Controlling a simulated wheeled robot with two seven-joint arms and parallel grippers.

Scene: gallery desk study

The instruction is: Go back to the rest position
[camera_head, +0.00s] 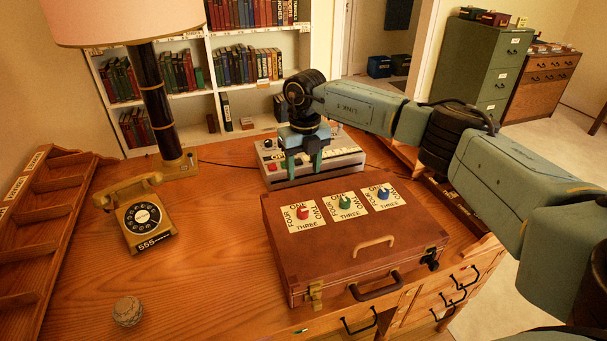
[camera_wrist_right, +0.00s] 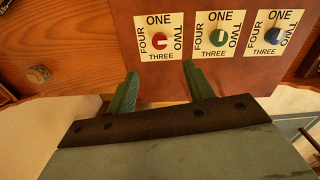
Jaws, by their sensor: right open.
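My right gripper (camera_head: 304,165) is open and empty. In the head view its arm reaches in from the right and the fingers point down, in front of the grey panel device at the back of the desk. Its two green fingers, spread apart, also show in the right wrist view (camera_wrist_right: 162,88). The brown case (camera_head: 345,245) lies shut on the desk, nearer than the gripper in the head view. On its lid are a red knob (camera_head: 303,213), a green knob (camera_head: 345,202) and a blue knob (camera_head: 383,193), each on a numbered plate. My left gripper is not in view.
The grey panel device (camera_head: 345,160) stands behind the case. A yellow rotary telephone (camera_head: 145,215) and a lamp (camera_head: 160,110) are at the left. The desk between telephone and case is clear. Bookshelves (camera_head: 205,85) stand behind.

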